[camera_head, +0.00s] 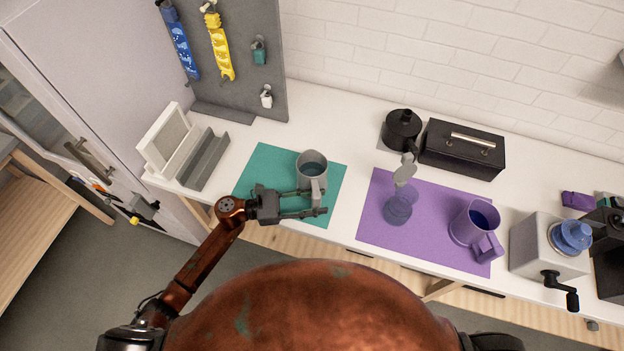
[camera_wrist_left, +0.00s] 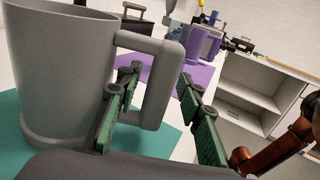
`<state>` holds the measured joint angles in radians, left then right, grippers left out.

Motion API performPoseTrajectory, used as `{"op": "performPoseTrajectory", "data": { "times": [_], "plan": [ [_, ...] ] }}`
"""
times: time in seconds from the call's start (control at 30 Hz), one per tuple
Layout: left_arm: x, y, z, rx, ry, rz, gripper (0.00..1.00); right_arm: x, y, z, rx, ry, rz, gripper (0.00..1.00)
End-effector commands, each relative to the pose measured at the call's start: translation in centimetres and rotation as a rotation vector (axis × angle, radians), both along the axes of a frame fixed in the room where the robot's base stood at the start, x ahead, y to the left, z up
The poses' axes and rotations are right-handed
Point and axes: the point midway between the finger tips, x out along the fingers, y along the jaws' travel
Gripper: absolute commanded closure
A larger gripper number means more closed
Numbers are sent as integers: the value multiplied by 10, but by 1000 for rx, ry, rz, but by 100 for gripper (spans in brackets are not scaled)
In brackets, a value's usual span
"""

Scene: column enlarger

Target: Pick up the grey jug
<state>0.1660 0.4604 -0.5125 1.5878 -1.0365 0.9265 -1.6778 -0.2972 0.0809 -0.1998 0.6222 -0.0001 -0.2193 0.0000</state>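The grey jug (camera_head: 311,168) stands upright on the teal mat (camera_head: 262,160), its handle toward the front edge of the table. My left gripper (camera_head: 320,202) is at the handle, with its fingers open. In the left wrist view, the jug (camera_wrist_left: 60,75) fills the left side. There the handle (camera_wrist_left: 160,85) lies between the two fingers of the left gripper (camera_wrist_left: 160,75). One finger is between the jug body and the handle, the other beyond the handle's outer side, with a visible gap. My right gripper is not in view.
A purple mat (camera_head: 380,225) to the right holds a clear blue vessel (camera_head: 397,208) and a purple jug (camera_head: 474,224). A black toolbox (camera_head: 463,149) and black canister (camera_head: 401,130) stand behind. A grinder-like machine (camera_head: 548,245) is at right; a grey stand (camera_head: 203,158) is at left.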

Motion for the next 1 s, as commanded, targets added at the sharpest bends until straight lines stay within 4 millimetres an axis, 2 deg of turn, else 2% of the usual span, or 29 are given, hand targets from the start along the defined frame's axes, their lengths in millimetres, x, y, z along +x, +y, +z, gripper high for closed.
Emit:
{"op": "performPoseTrajectory", "data": {
  "times": [0.07,0.47,1.0],
  "plan": [
    [0,0,0,0,0,0,72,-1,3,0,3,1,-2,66],
    [0,0,0,0,0,0,100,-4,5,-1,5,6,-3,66],
    [0,1,0,0,0,1,100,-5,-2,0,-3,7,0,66]
  ]
}}
